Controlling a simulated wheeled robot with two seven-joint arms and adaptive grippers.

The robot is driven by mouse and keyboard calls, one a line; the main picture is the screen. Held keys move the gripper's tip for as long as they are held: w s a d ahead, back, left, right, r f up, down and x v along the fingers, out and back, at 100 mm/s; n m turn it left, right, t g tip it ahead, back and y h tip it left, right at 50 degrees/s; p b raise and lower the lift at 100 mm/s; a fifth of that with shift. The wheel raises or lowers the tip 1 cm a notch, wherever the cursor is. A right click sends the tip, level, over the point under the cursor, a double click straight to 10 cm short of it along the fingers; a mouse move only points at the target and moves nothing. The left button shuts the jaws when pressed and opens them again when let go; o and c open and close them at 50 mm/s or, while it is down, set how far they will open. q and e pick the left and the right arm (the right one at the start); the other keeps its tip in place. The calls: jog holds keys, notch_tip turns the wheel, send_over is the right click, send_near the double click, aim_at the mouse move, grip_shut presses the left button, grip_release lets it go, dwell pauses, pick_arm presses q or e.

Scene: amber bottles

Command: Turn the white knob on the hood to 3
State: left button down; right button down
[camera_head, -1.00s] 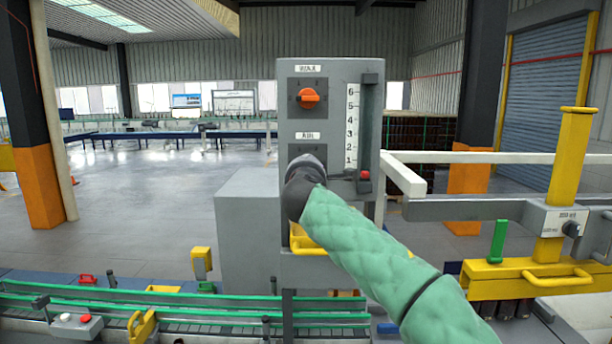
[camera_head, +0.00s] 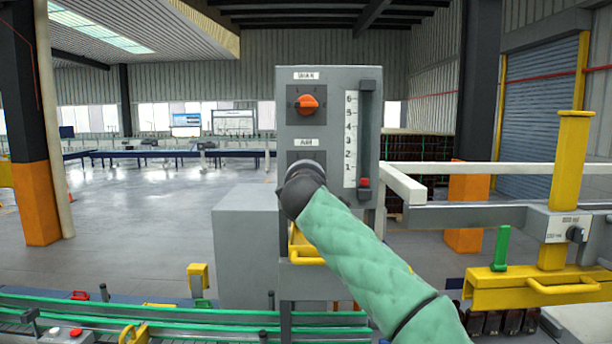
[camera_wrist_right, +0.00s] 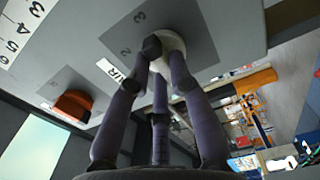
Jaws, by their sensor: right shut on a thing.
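The white knob (camera_wrist_right: 176,48) sits on a dark square plate on the grey panel, in the right wrist view. The numbers 2 and 3 (camera_wrist_right: 139,18) show on its plate, beside the knob. My right gripper (camera_wrist_right: 167,58) has its dark fingers closed around the knob; they cover much of it, and I cannot read its pointer. In the head view my right gripper (camera_head: 301,187) is in front of the panel's lower plate (camera_head: 316,157), hiding the knob. My left gripper is in neither current view.
An orange knob (camera_head: 308,104) is above on the same grey panel (camera_head: 345,76), which has a numbered scale (camera_head: 351,138) and red slider at right. A white rail (camera_head: 402,184) and yellow post (camera_head: 569,185) stand to the right. A green-railed conveyor (camera_head: 130,316) runs below.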

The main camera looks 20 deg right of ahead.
jog(key=shift+f, duration=0.1)
dwell(0.3)
jog(key=c, duration=1.1)
grip_release()
jog(key=v, duration=1.2)
